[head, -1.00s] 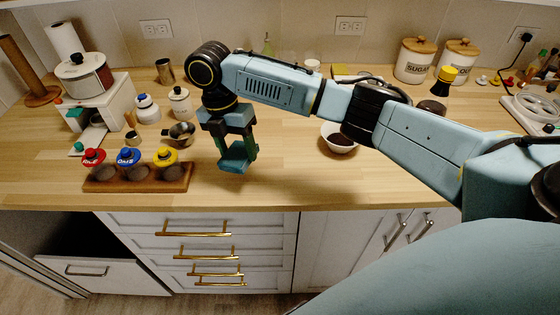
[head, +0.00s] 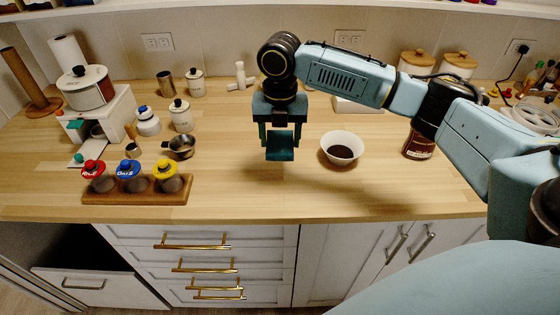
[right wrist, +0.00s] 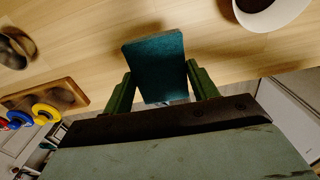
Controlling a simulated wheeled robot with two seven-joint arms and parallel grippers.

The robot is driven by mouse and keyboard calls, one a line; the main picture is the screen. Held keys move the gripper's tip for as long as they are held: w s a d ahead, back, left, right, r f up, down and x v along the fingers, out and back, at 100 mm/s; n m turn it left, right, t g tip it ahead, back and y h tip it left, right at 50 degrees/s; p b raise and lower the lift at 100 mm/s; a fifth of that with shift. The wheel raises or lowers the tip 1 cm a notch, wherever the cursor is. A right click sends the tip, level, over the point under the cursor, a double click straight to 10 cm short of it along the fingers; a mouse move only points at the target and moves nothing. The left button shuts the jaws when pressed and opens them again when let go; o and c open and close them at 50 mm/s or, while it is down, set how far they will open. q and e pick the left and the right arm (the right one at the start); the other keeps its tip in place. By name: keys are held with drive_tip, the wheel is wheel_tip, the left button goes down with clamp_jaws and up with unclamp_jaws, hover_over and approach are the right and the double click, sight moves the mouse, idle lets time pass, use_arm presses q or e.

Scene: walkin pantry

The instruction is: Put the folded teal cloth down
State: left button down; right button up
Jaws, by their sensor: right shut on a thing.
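The folded teal cloth (head: 280,152) is a small flat rectangular bundle held in my right gripper (head: 280,135). In the right wrist view the cloth (right wrist: 154,62) sticks out between the two green fingers, which press on its sides. The gripper points down over the bare wooden counter (head: 235,195), left of a white bowl. The cloth appears close above the counter; I cannot tell the exact gap. My left gripper is not in view.
The white bowl (head: 356,158) with dark contents is just right of the gripper. A wooden rack (head: 140,198) with red, blue and yellow-topped jars and a small metal pot (head: 180,149) stand left. The counter in front of the gripper is clear.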

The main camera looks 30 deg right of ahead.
sight(280, 174)
wheel_tip(280, 174, down, 9)
drive_tip(key=o, duration=0.9)
drive_tip(key=shift+f, duration=0.2)
drive_tip(key=shift+f+b, duration=0.15)
drive_tip(key=shift+b, duration=0.45)
drive_tip(key=r, duration=0.7)
drive_tip(key=r+p, duration=0.1)
drive_tip(key=r, duration=0.5)
drive_tip(key=shift+w+d+r+p, duration=0.1)
drive_tip(key=shift+d+r+p, duration=0.1)
drive_tip(key=shift+r+p, duration=0.15)
